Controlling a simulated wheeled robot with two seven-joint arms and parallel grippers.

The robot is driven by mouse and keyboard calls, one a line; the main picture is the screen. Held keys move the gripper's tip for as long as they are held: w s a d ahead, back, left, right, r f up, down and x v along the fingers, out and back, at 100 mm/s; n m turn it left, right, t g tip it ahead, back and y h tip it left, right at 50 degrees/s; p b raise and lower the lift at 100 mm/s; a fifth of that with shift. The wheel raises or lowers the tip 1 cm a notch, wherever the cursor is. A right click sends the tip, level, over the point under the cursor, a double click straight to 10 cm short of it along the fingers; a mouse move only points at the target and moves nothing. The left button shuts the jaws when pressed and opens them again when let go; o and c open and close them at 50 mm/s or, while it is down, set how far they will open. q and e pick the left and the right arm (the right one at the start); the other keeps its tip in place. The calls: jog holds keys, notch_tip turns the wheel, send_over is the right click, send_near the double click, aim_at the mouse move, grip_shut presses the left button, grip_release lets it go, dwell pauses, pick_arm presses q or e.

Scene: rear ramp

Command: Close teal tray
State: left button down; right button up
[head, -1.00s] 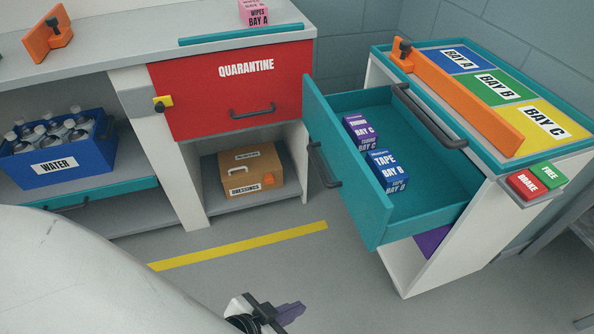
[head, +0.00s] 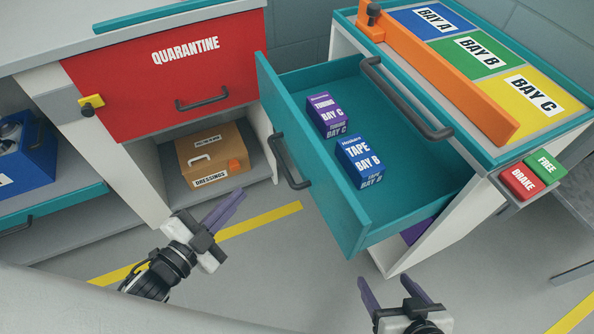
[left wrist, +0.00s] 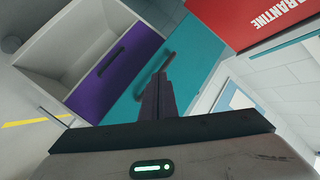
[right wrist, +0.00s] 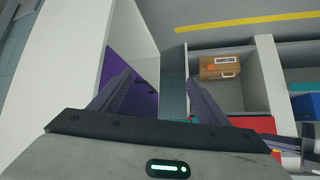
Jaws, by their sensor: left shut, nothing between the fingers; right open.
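The teal tray (head: 415,150) is a drawer pulled out of the white cart, with a dark handle (head: 288,162) on its front panel. Inside it stand a purple Bay C box (head: 325,113) and a blue tape Bay B box (head: 357,160). My left gripper (head: 228,208) is shut and empty, left of the tray front and apart from it. In the left wrist view its fingers (left wrist: 158,98) point toward the teal front (left wrist: 180,62), overlapping the handle in the picture. My right gripper (head: 400,290) is open and empty, low in front of the cart.
A red quarantine front (head: 150,80) and a dressings box (head: 212,155) are left. Purple drawer front (right wrist: 144,90) shows below. Floor is open in front.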

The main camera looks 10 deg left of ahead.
pick_arm(q)
notch_tip(320, 180, up, 3)
jog(key=m+g+h, duration=0.1)
jog(key=m+h, duration=0.5)
jog(key=m, duration=0.3)
jog(key=m+g+h, duration=0.3)
jog(key=m+g, duration=0.1)
jog(key=m, duration=0.3)
send_near(312, 172)
jog(key=x, duration=0.6)
jog(key=shift+w+d+f, duration=0.1)
jog(key=shift+w+d, duration=0.05)
jog(key=shift+w+d, duration=0.1)
